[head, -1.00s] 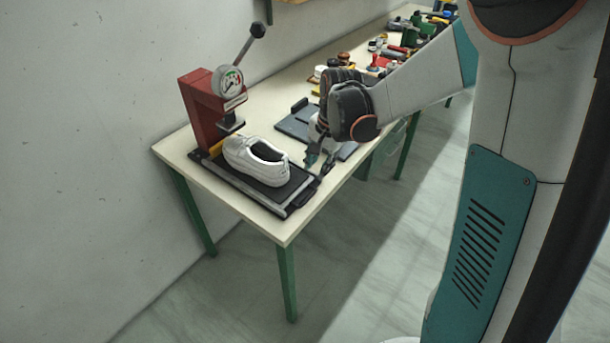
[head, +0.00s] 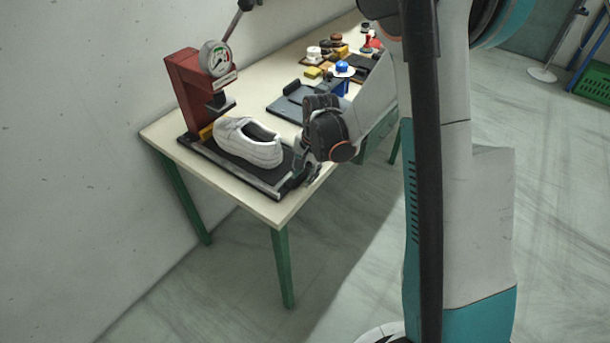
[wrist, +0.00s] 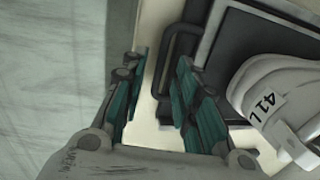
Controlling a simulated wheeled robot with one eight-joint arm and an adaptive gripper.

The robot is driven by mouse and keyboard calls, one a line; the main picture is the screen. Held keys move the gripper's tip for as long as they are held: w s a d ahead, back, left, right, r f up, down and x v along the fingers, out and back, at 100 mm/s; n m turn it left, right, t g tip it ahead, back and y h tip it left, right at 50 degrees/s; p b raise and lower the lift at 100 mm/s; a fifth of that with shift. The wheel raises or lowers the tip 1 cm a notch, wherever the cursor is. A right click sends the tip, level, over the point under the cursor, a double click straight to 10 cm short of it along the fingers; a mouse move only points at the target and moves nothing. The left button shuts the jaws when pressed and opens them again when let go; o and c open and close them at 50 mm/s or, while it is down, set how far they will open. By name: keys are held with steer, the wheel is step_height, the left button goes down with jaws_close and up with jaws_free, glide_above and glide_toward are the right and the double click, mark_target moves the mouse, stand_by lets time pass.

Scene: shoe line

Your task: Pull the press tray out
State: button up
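The press tray (head: 272,186) is a flat black plate with a light edge, lying under the red press (head: 186,95) at the near end of the table. My gripper (head: 296,172) is low at the tray's front end, by the dark loop handle. In the wrist view, the handle (wrist: 166,62) lies between my teal-padded fingers (wrist: 158,95), one outside the bar and one on its tray side. The fingers are apart, with a visible gap to the bar.
A dark flat tray (head: 292,103) lies behind my gripper on the table (head: 190,148). Several small coloured items and bottles (head: 340,70) stand farther back. The table's front edge is close to the handle, with open floor (head: 330,260) beyond.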

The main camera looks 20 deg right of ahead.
steer(key=shift+f, duration=0.15)
jaws_close()
steer(key=shift+c, duration=2.4)
jaws_free()
steer(key=s+d+b, duration=0.1)
steer(key=s+d, duration=0.3)
steer(key=s, duration=0.2)
steer(key=shift+s+d, duration=0.15)
steer(key=shift+d, duration=0.1)
steer(key=o, duration=0.4)
steer(key=shift+o, duration=0.4)
steer(key=shift+w+a+f, duration=0.1)
steer(key=shift+w+a, duration=0.05)
steer(key=shift+w, duration=0.15)
step_height(320, 180, up, 12)
steer(key=s+d, duration=0.1)
steer(key=s, duration=0.1)
steer(key=shift+d, duration=0.2)
